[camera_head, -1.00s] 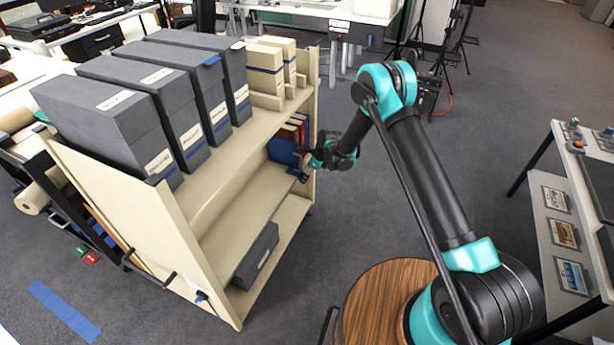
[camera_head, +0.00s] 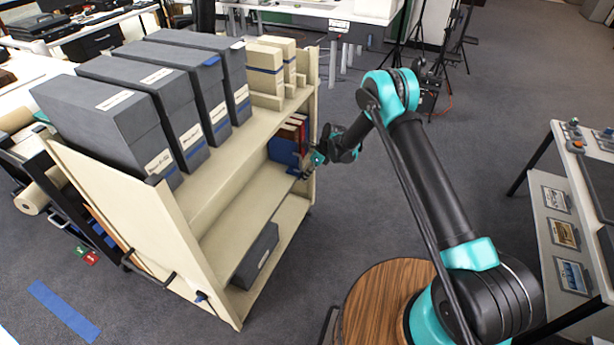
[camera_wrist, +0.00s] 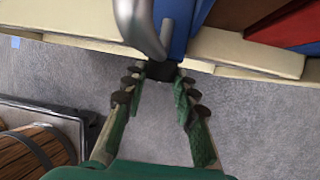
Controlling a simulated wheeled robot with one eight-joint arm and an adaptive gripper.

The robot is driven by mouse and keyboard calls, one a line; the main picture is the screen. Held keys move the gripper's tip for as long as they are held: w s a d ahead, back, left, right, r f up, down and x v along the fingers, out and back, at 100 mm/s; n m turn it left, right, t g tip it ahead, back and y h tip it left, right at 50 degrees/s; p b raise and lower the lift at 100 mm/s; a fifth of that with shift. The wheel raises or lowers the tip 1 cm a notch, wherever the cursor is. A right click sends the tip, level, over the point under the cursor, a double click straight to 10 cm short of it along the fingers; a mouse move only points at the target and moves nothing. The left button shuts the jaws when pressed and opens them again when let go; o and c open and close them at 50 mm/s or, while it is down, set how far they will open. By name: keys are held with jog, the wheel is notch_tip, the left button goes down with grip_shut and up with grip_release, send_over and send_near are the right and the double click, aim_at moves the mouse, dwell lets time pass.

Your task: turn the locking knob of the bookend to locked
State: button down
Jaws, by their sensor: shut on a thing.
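The blue bookend (camera_head: 283,151) stands on the cart's middle shelf, against the red and dark books at its far end. In the wrist view its blue face (camera_wrist: 183,22) is at the top centre. The dark locking knob (camera_wrist: 160,71) sits at the bookend's lower front edge, with a grey rod-like part just above it. My gripper (camera_wrist: 159,80) is shut on the knob, one fingertip on each side. In the head view my gripper (camera_head: 304,170) is at the shelf's open side, and the knob is too small to make out. The knob's lock marking cannot be read.
The cream cart (camera_head: 120,215) carries several grey boxes (camera_head: 105,115) on top and one grey box (camera_head: 257,256) on the bottom shelf. The shelf edge (camera_wrist: 235,55) runs close beyond my fingertips. A side table (camera_head: 560,180) stands at the right. Floor between is clear.

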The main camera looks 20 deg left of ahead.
jog(key=g, duration=0.3)
jog(key=m+g, duration=0.1)
jog(key=shift+w+f+y, duration=0.1)
jog(key=shift+w+y, duration=0.2)
jog(key=shift+w, duration=0.05)
jog(key=shift+g, duration=0.4)
jog(key=c, duration=1.2)
grip_release()
jog(key=v, duration=1.2)
jog(key=shift+d+f, duration=0.1)
